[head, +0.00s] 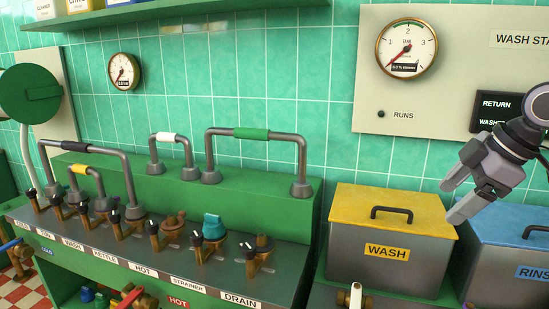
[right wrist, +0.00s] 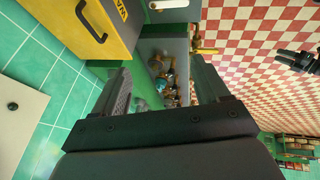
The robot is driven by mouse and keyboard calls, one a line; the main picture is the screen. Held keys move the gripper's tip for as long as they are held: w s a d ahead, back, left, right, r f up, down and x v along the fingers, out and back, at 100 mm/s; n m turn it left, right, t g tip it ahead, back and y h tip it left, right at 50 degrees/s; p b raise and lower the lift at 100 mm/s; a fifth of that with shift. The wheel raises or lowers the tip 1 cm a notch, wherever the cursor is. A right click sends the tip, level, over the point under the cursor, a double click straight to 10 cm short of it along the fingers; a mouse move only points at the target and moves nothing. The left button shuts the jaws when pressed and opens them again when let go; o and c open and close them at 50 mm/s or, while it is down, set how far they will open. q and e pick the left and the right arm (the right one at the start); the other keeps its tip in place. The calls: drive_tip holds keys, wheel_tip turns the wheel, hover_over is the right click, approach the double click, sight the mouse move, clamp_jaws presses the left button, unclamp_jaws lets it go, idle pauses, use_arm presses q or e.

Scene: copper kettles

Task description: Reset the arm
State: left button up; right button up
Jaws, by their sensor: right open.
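My right gripper (head: 449,203) is at the right of the head view, above and in front of the gap between the yellow-lidded WASH bin (head: 382,250) and the blue-lidded RINSE bin (head: 505,263). Its two fingers are apart and nothing shows between them. In the right wrist view my right gripper (right wrist: 160,85) is also open, with both fingers spread and the valve area seen small beyond them. My left gripper does not show in the head view.
A green bench with a row of labelled valves (head: 200,247) and grey pipes (head: 255,137) fills the left. A panel with a gauge (head: 406,49) and a RETURN display is on the tiled wall behind. A green shelf (head: 130,14) runs above. Checkered floor (right wrist: 255,50) shows below.

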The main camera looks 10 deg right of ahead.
drive_tip(key=w+a+f+m+t, duration=0.1)
drive_tip(key=w+a+f, duration=0.1)
drive_tip(key=a+f, duration=0.5)
drive_tip(key=w+a+f+m+y, duration=0.1)
drive_tip(key=a+f, duration=0.1)
drive_tip(key=f, duration=0.9)
drive_tip(key=w+a+f+m+t, duration=0.1)
drive_tip(key=w+a+f+m, duration=0.1)
drive_tip(key=a+f, duration=0.5)
drive_tip(key=s+a+f+m+t, duration=0.2)
drive_tip(key=s+f, duration=0.5)
drive_tip(key=f, duration=0.5)
drive_tip(key=s+a+f+m+t+h, duration=0.1)
drive_tip(key=s+f+m, duration=0.3)
drive_tip(key=s, duration=1)
wheel_tip(320, 180, down, 2)
drive_tip(key=shift+a+f+t, duration=0.15)
drive_tip(key=shift+a+t, duration=0.15)
drive_tip(key=shift+a, duration=0.15)
